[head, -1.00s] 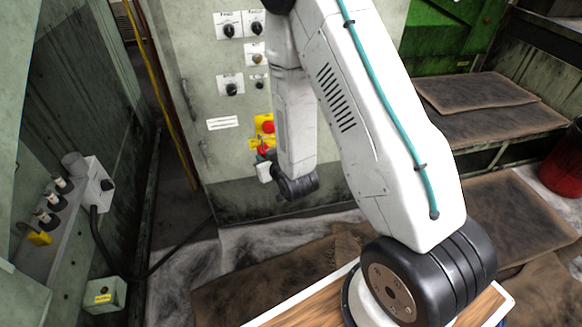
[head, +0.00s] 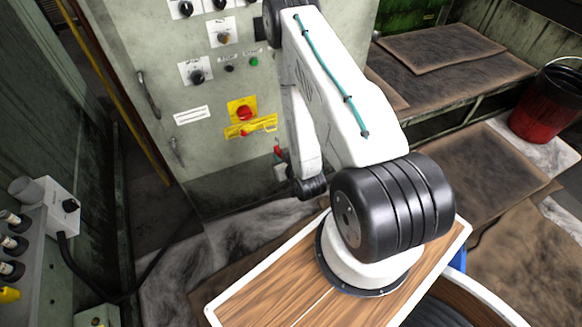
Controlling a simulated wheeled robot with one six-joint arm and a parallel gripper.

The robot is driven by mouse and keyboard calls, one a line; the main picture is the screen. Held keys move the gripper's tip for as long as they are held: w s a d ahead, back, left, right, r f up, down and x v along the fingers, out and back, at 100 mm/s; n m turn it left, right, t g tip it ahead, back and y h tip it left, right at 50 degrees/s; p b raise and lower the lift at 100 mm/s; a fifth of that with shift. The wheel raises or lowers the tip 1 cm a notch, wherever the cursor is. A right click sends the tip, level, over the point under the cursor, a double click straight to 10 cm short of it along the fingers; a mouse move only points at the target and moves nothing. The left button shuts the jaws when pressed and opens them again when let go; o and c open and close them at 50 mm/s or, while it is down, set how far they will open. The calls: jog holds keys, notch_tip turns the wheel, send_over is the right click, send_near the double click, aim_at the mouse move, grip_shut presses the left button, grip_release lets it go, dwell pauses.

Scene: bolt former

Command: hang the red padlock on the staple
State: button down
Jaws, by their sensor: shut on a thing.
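The red padlock (head: 278,151) is small in the head view, at the tip of my gripper (head: 279,158). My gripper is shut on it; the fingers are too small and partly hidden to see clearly. A yellow hasp bar (head: 250,128) crosses the grey cabinet front, under a red button on a yellow plate (head: 242,111). The staple itself is too small to make out with certainty at this bar. The padlock is below and to the right of the bar in the picture, with a gap between them.
The grey cabinet (head: 175,75) carries several switches and a door handle (head: 149,94). A switch box (head: 58,204) stands at the left. A red bucket (head: 545,110) and brown-covered steps (head: 440,50) are at the right.

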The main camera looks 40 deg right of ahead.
jog(key=s+d+f, duration=0.2)
jog(key=s+f, duration=0.2)
jog(key=w+r+x, duration=0.1)
jog(key=r+x, duration=0.2)
jog(key=x, duration=1.2)
jog(key=shift+d+r+m+h, duration=0.15)
jog(key=shift+d+m+h, duration=0.25)
dwell(0.6)
jog(key=shift+w, duration=0.15)
jog(key=c, duration=1.3)
grip_release()
jog(key=shift+o, duration=0.2)
jog(key=v, duration=0.8)
